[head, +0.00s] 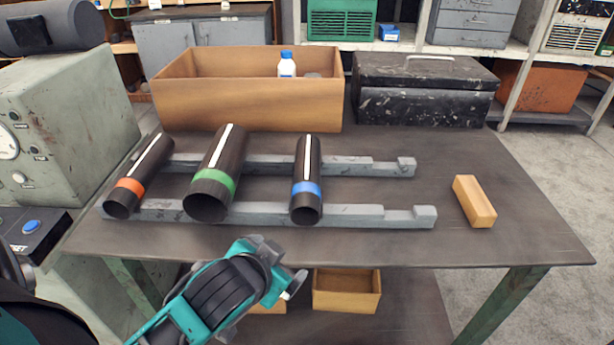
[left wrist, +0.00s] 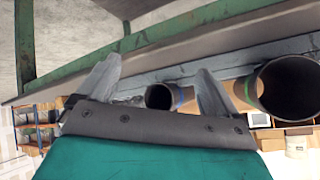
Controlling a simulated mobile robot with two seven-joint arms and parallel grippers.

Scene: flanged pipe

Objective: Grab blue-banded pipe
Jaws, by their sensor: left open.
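The blue-banded pipe (head: 307,175) is black with a white stripe along its top and a blue band near its front end. It lies across two grey rails (head: 384,217) on the table, the rightmost of three pipes. In the left wrist view, its open end (left wrist: 160,97) shows between my finger pads, beyond them. My left gripper (head: 291,284) is at the table's front edge, in front of and below that pipe end, apart from it. In the left wrist view, the left gripper (left wrist: 158,70) is open and empty. My right gripper is not in view.
A green-banded pipe (head: 220,170) and an orange-banded pipe (head: 138,178) lie left on the same rails. A wooden block (head: 474,201) is at the right. A wooden box (head: 250,103) and black case (head: 425,95) stand behind. The table (head: 512,225) is clear around the block.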

